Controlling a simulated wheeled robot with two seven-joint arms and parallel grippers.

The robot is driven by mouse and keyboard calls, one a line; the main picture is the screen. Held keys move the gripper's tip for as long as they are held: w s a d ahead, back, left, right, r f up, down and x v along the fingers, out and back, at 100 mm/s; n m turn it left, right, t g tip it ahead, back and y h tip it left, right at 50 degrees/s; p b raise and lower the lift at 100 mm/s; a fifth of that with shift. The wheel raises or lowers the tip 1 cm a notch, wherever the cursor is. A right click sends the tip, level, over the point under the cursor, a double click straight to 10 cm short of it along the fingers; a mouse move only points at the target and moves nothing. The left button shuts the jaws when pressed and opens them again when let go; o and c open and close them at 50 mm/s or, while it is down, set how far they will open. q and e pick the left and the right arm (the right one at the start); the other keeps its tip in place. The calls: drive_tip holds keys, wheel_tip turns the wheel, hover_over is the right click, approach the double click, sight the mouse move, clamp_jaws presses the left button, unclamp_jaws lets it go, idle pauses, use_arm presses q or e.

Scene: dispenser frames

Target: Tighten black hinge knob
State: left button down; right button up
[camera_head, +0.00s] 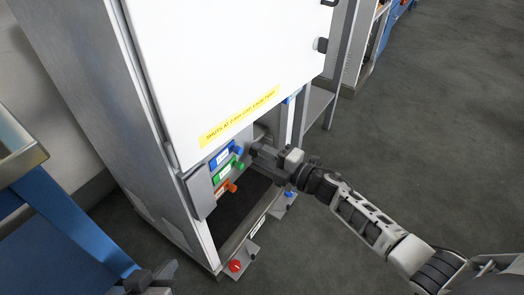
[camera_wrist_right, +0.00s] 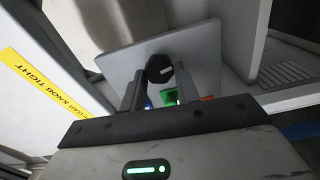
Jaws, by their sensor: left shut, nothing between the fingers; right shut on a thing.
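A black knob (camera_wrist_right: 159,68) with a pale mark on its face sits on a grey plate (camera_wrist_right: 205,50) in the right wrist view. My right gripper (camera_wrist_right: 160,82) has its two fingers on either side of the knob and is shut on it. In the head view my right gripper (camera_head: 258,150) reaches in from the right, below the white door (camera_head: 235,60); it covers the knob there. My left gripper (camera_head: 150,278) is shut and empty at the bottom edge of the head view, away from the cabinet front.
A yellow label (camera_head: 240,116) runs along the door's lower edge. Blue, green (camera_head: 228,168) and orange (camera_head: 226,188) taps stand left of my right gripper. A red knob (camera_head: 235,266) is low at the cabinet foot. A blue bench frame (camera_head: 75,225) is at left; the right floor is clear.

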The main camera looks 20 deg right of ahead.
use_arm(q)
drive_tip(key=shift+s+a+r+p, duration=0.1)
drive_tip(key=shift+s+r+p, duration=0.1)
drive_tip(key=shift+p, duration=0.2)
use_arm(e)
drive_tip(key=shift+m, duration=1.2)
use_arm(q)
drive_tip(key=shift+s+f, duration=0.15)
use_arm(e)
drive_tip(key=o, duration=1)
drive_tip(key=shift+c, duration=0.2)
